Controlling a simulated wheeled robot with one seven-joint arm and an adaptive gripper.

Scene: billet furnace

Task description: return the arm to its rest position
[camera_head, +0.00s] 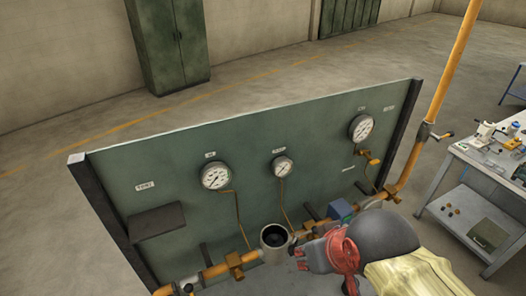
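My arm comes in from the lower right, with a yellowish covered link, a dark grey rounded joint and a red part towards its end. My gripper (299,259) is low in front of the green gauge panel (230,150), just right of a pale round cup-like part with a dark opening (275,237). Its fingers are small and dark against the pipe, so I cannot tell whether they are open or shut, or whether they touch anything. No held object is visible.
The panel carries three round gauges (215,175) and an orange pipe (455,60) with valves. A blue box (341,209) sits by the pipe behind my arm. A grey workbench (470,160) with tools stands right. A green cabinet (168,45) stands at the back; floor between is clear.

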